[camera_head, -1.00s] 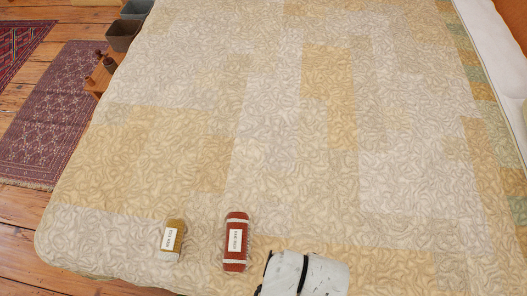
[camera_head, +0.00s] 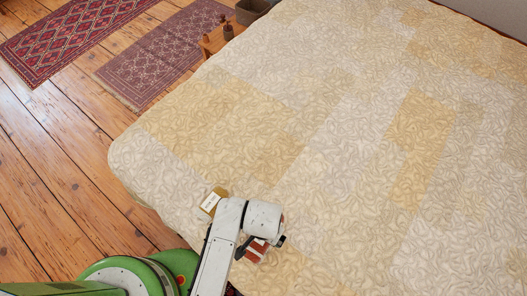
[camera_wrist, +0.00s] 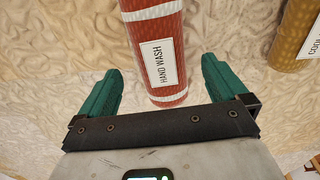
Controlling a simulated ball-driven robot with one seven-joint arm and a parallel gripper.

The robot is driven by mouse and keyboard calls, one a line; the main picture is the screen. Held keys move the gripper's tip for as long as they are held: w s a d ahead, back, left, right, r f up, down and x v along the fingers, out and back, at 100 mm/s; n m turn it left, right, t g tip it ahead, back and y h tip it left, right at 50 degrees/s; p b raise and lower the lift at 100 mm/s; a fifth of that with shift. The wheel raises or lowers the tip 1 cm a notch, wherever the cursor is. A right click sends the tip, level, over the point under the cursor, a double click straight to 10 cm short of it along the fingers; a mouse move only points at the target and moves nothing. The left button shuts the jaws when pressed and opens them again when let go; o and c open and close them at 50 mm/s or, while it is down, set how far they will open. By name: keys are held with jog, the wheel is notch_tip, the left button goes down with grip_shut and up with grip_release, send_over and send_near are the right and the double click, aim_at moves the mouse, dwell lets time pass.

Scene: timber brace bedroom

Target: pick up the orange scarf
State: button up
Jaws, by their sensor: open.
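The bed's patterned quilt (camera_head: 330,150) is otherwise mostly bare. At its far left edge stand a small wooden table (camera_head: 218,40) with dark items and a grey bin (camera_head: 250,11). Two rugs (camera_head: 70,38) (camera_head: 165,55) lie on the open wooden floor (camera_head: 60,180).

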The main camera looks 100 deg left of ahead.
jog(key=shift+f, duration=2.85)
jog(key=shift+c, duration=0.2)
jog(key=c, duration=1.1)
jog(key=shift+r, duration=0.15)
